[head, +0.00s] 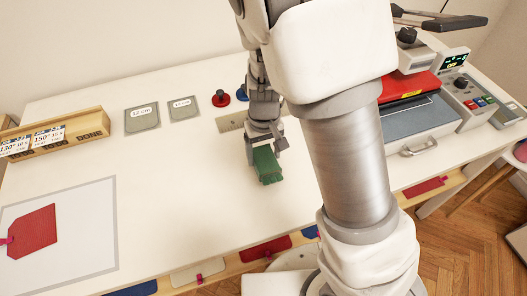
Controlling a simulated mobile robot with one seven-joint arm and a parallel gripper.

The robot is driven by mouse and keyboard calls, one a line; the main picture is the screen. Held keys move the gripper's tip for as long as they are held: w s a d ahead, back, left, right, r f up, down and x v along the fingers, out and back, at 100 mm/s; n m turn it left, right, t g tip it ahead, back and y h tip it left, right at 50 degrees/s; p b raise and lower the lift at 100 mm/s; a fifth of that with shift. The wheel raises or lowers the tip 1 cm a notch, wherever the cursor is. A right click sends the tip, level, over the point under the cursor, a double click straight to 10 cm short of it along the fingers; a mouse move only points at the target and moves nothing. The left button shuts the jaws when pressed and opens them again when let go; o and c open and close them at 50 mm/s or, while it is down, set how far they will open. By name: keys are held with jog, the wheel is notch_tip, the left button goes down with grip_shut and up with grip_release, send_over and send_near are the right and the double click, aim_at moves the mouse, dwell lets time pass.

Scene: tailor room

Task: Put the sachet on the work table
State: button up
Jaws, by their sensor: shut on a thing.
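My gripper (265,146) is shut on a small dark green object (267,168), which looks like the sachet. It points down over the white work table (190,190), near the middle of its top. The green object hangs below the fingers, and I cannot tell whether it touches the table top. My arm hides part of the table to the right of it.
A red tag-shaped piece (33,231) lies on a grey-edged white mat (85,225) at left. A wooden box (70,137), two grey labelled cards, and red (221,98) and blue knobs stand behind. A press machine (415,112) is at right. Table between mat and gripper is clear.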

aim_at(264, 156)
jog(key=shift+f, duration=1.45)
jog(key=shift+f+b, duration=0.2)
jog(key=shift+b, duration=0.15)
jog(key=o, duration=1.3)
jog(key=shift+c, duration=0.2)
jog(key=shift+r, duration=0.1)
